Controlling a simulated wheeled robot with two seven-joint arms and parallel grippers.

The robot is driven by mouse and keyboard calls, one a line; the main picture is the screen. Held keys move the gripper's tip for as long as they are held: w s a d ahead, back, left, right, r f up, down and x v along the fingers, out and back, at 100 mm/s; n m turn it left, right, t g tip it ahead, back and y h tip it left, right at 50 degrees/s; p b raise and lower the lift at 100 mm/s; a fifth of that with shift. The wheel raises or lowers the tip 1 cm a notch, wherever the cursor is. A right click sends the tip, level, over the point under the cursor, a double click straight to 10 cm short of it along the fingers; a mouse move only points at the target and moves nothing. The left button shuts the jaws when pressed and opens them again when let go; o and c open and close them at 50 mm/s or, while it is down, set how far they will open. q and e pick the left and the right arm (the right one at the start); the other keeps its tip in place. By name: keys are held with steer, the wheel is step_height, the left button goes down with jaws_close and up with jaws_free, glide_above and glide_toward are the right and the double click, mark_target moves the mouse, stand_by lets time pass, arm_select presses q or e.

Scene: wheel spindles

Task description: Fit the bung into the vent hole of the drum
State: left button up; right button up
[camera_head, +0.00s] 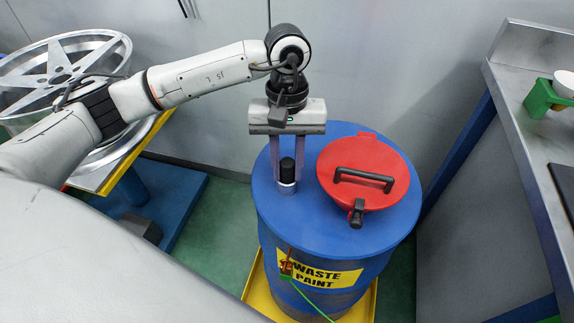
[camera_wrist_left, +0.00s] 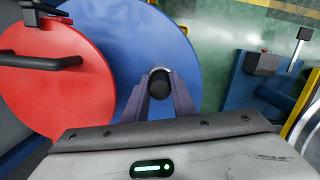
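The blue drum (camera_head: 395,222) stands upright with a red round lid (camera_head: 335,165) on its top; the lid (camera_wrist_left: 60,95) also shows in the left wrist view. The bung (camera_head: 287,171) is black with a pale collar at its lower end and stands upright over the left part of the drum top. My left gripper (camera_head: 286,180) points down with its two fingers shut on the bung, one on each side. The bung (camera_wrist_left: 160,82) sits between the fingertips in the wrist view. The vent hole is not visible. I cannot tell whether the bung is in it. My right gripper is out of view.
The drum stands in a yellow tray (camera_head: 254,290). A green cord (camera_head: 312,303) hangs at the drum's front. A spoked wheel (camera_head: 62,68) lies on a stand at the left. A grey metal bench (camera_head: 525,110) with a green holder (camera_head: 541,98) is at the right.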

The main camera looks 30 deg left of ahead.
mark_target(287, 158)
arm_select(q)
steer(key=o, duration=0.4)
steer(key=shift+f, duration=0.1)
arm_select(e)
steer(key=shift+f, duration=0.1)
arm_select(q)
steer(key=shift+w+r, duration=0.15)
steer(key=shift+r, duration=0.6)
steer(key=r, duration=0.9)
steer(key=shift+w+a+p, duration=0.3)
steer(key=shift+w+a, duration=0.05)
steer(key=shift+w, duration=0.05)
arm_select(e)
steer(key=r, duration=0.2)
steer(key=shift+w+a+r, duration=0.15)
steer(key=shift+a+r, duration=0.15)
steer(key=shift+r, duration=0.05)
arm_select(q)
steer(key=shift+f, duration=0.1)
